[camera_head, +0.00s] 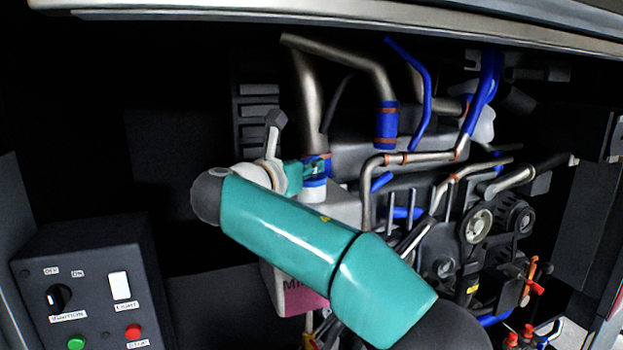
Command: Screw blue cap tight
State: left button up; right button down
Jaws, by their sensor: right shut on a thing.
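The blue cap (315,183) sits on the white neck of a pale tank (344,203) in the engine bay. The tank's lower part is pink and bears a partly hidden label. My right arm reaches in from the lower right, and its teal forearm covers much of the tank. My right gripper (314,172) is at the cap from above and is shut on it. The fingertips are small here and partly hidden by the wrist. Whether the cap sits level on the neck is too small to tell. My left gripper is not in view.
Metal pipes and blue hoses (386,125) stand close behind and right of the cap. Pulleys (478,225) are farther right. A dark control box (100,285) with a key switch and buttons is at the lower left. The bay's upper edge (300,22) runs across the top.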

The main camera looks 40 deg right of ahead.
jog(key=shift+m+g+p, duration=0.3)
jog(key=shift+g, duration=0.1)
jog(key=shift+w+f+m+g+h, duration=0.1)
jog(key=shift+w+m+g+h, duration=0.1)
jog(key=shift+m+g+h, duration=0.55)
jog(key=shift+s+m+g, duration=0.1)
jog(key=shift+m+g, duration=0.25)
jog(key=shift+g, duration=0.5)
jog(key=c, duration=0.7)
grip_release()
jog(key=shift+o, duration=0.2)
